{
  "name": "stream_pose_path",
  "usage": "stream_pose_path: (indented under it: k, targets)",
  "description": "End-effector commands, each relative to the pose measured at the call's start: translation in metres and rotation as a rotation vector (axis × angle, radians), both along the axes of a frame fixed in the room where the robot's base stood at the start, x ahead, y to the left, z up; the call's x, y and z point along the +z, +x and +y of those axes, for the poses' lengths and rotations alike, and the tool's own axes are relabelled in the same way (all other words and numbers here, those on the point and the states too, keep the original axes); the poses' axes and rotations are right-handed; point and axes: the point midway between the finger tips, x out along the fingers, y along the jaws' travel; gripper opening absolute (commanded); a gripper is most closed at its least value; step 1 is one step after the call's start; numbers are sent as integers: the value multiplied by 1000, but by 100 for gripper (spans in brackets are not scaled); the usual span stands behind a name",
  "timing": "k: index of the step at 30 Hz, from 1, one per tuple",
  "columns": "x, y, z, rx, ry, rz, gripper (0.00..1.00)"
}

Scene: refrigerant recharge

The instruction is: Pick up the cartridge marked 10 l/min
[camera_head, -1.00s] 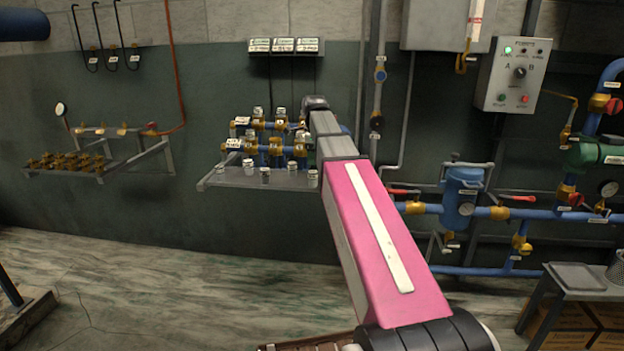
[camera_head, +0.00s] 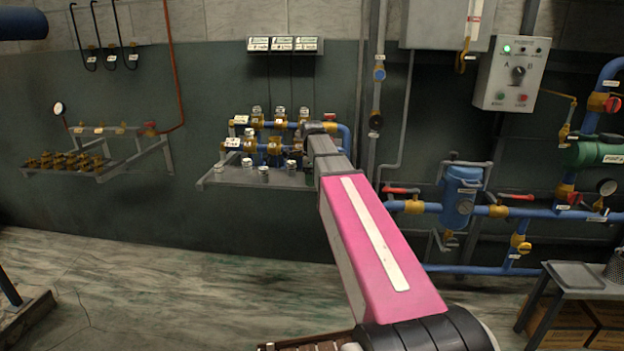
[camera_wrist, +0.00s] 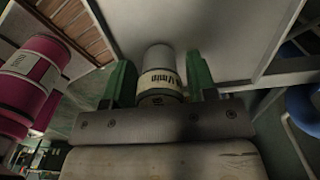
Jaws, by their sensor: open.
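In the wrist view, the two green fingers of my gripper (camera_wrist: 160,78) stand apart, one on each side of a cartridge (camera_wrist: 158,58). The cartridge has a pale grey end and a cream label showing "l/min"; its number is not clearly readable. I cannot tell whether either finger touches it. In the head view, small white-capped cartridges stand along the shelf's front, at the left (camera_head: 247,164), middle (camera_head: 263,171) and right (camera_head: 291,166). Their markings are too small to read. My arm hides the gripper and the shelf's right end there.
The grey wall shelf (camera_head: 222,181) carries blue pipes with brass valves (camera_head: 257,145) close behind the cartridges. A label strip (camera_head: 283,44) hangs above. A brass valve rack (camera_head: 65,163) is to the left, and a blue filter housing (camera_head: 461,195) to the right.

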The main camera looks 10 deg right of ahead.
Motion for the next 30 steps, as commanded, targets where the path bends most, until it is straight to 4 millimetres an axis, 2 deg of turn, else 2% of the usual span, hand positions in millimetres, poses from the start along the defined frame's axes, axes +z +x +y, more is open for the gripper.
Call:
stream_pose_path:
  k: [2,3,5,6,20,26,29,30]
  targets:
    - [0,0,0,0,0,0,52]
    - [0,0,0,0,0,0,46]
    - [1,0,0,0,0,0,26]
    - [1,0,0,0,0,0,13]
    - [6,0,0,0,0,-1,13]
    - [26,1,0,0,1,-1,13]
    - [43,1,0,0,0,-2,13]
    - [48,-4,9,3,1,-1,13]
